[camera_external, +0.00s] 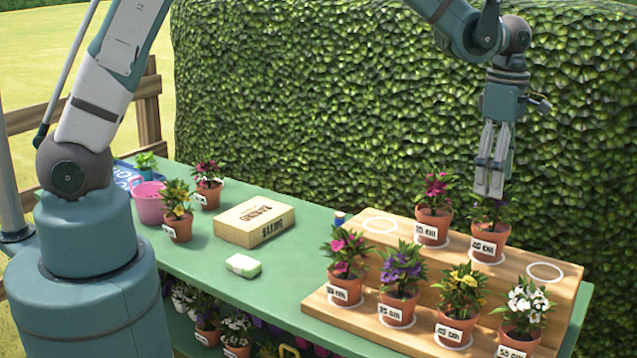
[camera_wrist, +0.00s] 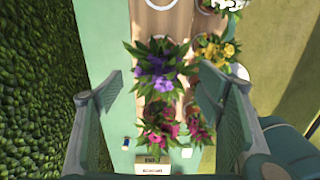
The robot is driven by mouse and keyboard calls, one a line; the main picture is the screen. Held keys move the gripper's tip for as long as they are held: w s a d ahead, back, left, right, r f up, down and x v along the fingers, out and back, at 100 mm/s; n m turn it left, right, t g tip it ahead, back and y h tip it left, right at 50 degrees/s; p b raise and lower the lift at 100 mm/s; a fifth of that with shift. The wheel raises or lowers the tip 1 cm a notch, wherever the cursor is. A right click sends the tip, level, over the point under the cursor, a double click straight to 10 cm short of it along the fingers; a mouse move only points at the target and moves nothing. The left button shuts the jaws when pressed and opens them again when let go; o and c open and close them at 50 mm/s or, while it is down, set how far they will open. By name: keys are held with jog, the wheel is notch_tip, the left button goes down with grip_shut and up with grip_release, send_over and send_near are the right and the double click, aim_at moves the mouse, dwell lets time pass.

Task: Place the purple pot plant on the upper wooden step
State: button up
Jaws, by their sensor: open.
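A potted plant with purple flowers (camera_external: 490,229) stands upright on the upper wooden step (camera_external: 520,258), in a terracotta pot with a white label. It also shows in the wrist view (camera_wrist: 160,70), between and beyond my spread fingers. My gripper (camera_external: 489,192) is open and points down just above this plant, hiding part of its flowers. In the wrist view my gripper (camera_wrist: 157,79) holds nothing. Another purple plant (camera_external: 401,280) stands on the lower step, between a pink and a yellow one.
A pink plant (camera_external: 433,213) stands left of the purple one on the upper step. Empty white rings lie at the upper step's left (camera_external: 380,226) and right (camera_external: 545,272). Yellow (camera_external: 459,299) and white (camera_external: 522,313) plants stand on the lower step. A hedge rises behind.

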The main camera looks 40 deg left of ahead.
jog(key=s+a+r+m+t, duration=0.1)
jog(key=s+a+r+m, duration=0.3)
jog(key=a, duration=0.6)
jog(key=w+a+r+m+t+h, duration=0.1)
jog(key=a+r, duration=0.6)
jog(key=a, duration=0.3)
jog(key=s+a+r+m+t, duration=0.1)
jog(key=s+a+r+m, duration=0.3)
jog(key=a, duration=0.6)
jog(key=s+a+m+t, duration=0.2)
jog(key=s+a+m, duration=0.2)
jog(key=s+a, duration=0.4)
jog(key=s+a+m+t+y, duration=0.1)
jog(key=s+a+m, duration=0.4)
jog(key=a, duration=0.9)
jog(key=s+t, duration=0.1)
jog(key=s, duration=0.1)
jog(key=shift+s+a+r, duration=0.4)
